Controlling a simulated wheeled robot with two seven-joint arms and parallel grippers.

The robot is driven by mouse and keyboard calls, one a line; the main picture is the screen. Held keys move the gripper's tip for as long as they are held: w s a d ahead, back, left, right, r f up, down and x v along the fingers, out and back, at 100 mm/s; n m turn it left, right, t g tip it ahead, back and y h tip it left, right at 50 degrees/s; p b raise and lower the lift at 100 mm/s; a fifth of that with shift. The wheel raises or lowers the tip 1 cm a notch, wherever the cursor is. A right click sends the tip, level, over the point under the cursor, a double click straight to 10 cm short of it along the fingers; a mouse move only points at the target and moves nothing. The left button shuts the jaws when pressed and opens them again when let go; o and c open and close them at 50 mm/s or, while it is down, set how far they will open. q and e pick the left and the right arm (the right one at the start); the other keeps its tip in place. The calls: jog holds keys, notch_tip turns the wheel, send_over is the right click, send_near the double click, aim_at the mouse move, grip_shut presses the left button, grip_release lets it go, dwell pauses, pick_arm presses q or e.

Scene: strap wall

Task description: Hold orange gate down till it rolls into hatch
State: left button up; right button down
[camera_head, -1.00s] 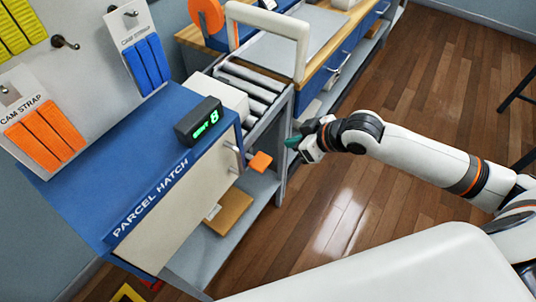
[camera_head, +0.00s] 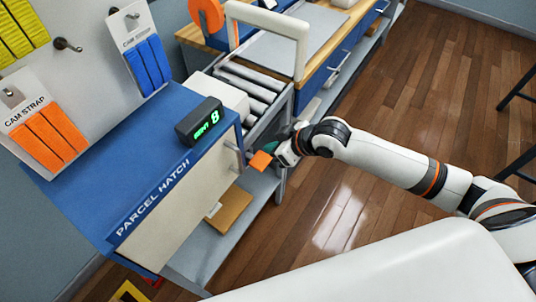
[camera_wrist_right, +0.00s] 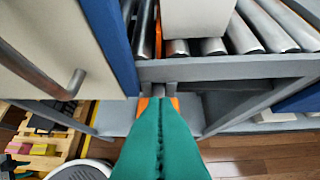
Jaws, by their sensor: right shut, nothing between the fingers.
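The orange gate paddle (camera_head: 260,160) juts out on the right of the blue and cream parcel hatch (camera_head: 185,190), beside the roller track (camera_head: 255,85). A white box (camera_head: 225,95) sits on the rollers by the hatch; it shows at the top of the wrist view (camera_wrist_right: 198,15). My right gripper (camera_head: 271,150) is shut and empty, with its green fingertips at the orange paddle. In the wrist view the green fingers (camera_wrist_right: 160,108) hide most of the paddle; orange edges (camera_wrist_right: 143,105) show around their tips. I cannot tell whether they touch. My left gripper is out of view.
A black display (camera_head: 200,122) with green characters and an 8 stands on the hatch top. Strap packs (camera_head: 45,135) hang on the wall at left. A grey shelf (camera_head: 215,245) holding a brown box (camera_head: 230,210) lies below. Open wooden floor (camera_head: 400,120) is at right.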

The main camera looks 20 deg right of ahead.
aim_at(260, 158)
jog(key=f, duration=0.1)
jog(key=w+f, duration=0.1)
jog(key=a+f, duration=0.1)
jog(key=f, duration=0.1)
jog(key=shift+w+p, duration=0.15)
jog(key=shift+p, duration=0.15)
jog(key=shift+f, duration=0.8)
jog(key=shift+f, duration=0.1)
